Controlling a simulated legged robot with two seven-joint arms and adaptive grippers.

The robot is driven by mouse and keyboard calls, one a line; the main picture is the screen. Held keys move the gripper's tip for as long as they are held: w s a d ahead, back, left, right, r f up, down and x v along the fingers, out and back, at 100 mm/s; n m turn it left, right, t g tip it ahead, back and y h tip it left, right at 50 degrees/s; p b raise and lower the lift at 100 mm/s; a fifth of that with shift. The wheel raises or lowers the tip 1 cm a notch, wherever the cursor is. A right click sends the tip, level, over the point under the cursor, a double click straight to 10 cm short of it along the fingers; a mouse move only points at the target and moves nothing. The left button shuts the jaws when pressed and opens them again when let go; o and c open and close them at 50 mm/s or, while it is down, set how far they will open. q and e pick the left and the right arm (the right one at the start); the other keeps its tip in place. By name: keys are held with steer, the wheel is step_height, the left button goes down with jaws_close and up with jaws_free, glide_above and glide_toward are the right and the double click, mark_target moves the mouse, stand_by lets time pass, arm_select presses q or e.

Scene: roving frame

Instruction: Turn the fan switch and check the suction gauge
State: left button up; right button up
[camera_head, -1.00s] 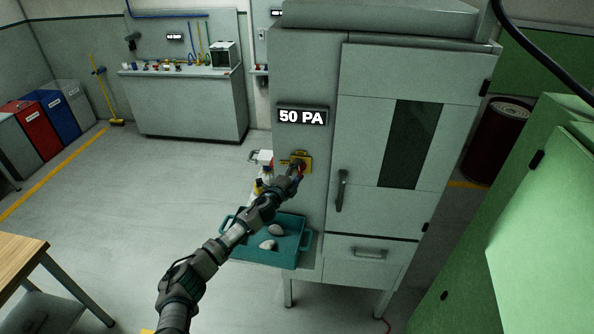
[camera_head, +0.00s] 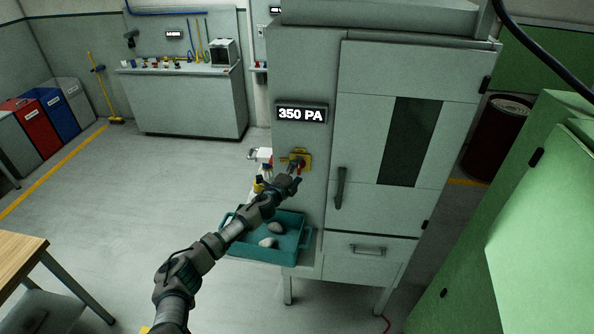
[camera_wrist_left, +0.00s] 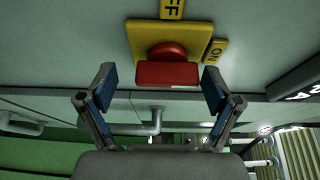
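The fan switch (camera_head: 301,162) is a red knob on a yellow plate on the grey cabinet's side panel. In the left wrist view the red knob (camera_wrist_left: 168,68) shows close up, with plates reading "FF" and "ON". My left gripper (camera_wrist_left: 159,90) is open, its blue-padded fingers on either side of the knob's lower edge and apart from it. In the head view the left gripper (camera_head: 291,183) is just below the switch. The gauge display (camera_head: 301,114) above the switch reads 350 PA. My right gripper is not in view.
A teal tray (camera_head: 309,240) with pale stones sits on a ledge below the switch. The cabinet door has a vertical handle (camera_head: 340,188). Green cabinets (camera_head: 540,215) stand at the right. A wooden table (camera_head: 20,258) is at the lower left. Open floor lies to the left.

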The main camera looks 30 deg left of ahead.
arm_select(q)
steer(key=shift+r, duration=0.1)
steer(key=s+a, duration=0.1)
steer(key=s, duration=1)
steer(key=shift+s, duration=0.4)
